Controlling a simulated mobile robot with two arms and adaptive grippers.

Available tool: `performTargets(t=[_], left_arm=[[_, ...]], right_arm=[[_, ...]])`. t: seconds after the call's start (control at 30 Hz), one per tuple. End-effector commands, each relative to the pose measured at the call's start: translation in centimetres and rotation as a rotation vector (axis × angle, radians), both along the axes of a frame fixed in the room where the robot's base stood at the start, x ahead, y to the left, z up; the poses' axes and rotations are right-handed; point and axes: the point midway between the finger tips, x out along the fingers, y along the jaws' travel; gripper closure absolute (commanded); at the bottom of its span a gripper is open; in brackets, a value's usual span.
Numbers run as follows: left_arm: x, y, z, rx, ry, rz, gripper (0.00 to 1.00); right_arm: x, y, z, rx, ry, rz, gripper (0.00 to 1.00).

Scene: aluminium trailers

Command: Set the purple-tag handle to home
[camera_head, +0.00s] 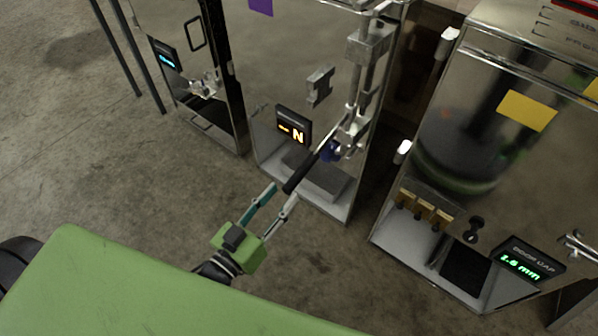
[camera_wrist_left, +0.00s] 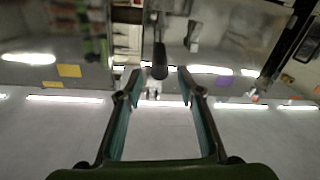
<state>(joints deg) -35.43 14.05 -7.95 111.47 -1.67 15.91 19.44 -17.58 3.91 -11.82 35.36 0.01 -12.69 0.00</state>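The purple tag (camera_head: 262,6) is on the middle metal trailer unit, at the top edge of the head view. That unit's handle is a lever with a black grip (camera_head: 301,174), slanting down and left from a bracket on the vertical rods. A display (camera_head: 293,126) on the unit reads an orange "- N". My left gripper (camera_head: 282,194) is open, its two teal fingers spread just at the grip's lower end. In the left wrist view the black grip (camera_wrist_left: 160,62) shows centred ahead, between the fingertips (camera_wrist_left: 160,80); contact cannot be told. My right gripper is not in view.
A metal unit with a yellow tag (camera_head: 526,111), brass levers (camera_head: 424,212) and a green "1.6 mm" display (camera_head: 528,260) stands at right. Another unit with a blue display (camera_head: 164,55) stands at left. Bare concrete floor (camera_head: 150,180) lies before them.

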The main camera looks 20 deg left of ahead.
Motion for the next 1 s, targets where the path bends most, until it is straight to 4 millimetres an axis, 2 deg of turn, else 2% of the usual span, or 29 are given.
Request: performTargets(t=[0.03,0.2,0.4,0.6,0.87,1.0], left_arm=[[1.1,-0.3,0.3,-0.002,-0.005,0.0,0.66],[4.3,-1.2,0.2,-0.003,-0.002,0.001,0.66],[7.0,-1.9,0.1,-0.001,0.0,0.001,0.66],[8.0,-2.2,0.0,-0.001,0.0,0.0,0.66],[8.1,-2.2,0.0,-0.001,0.001,0.0,0.66],[8.1,-2.2,0.0,-0.001,0.001,0.0,1.0]], right_arm=[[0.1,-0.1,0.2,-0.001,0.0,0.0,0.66],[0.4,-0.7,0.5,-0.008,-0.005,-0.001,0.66],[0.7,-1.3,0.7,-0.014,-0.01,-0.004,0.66],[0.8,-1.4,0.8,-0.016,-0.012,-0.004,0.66],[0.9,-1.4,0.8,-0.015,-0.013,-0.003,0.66],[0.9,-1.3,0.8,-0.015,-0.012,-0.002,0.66]])
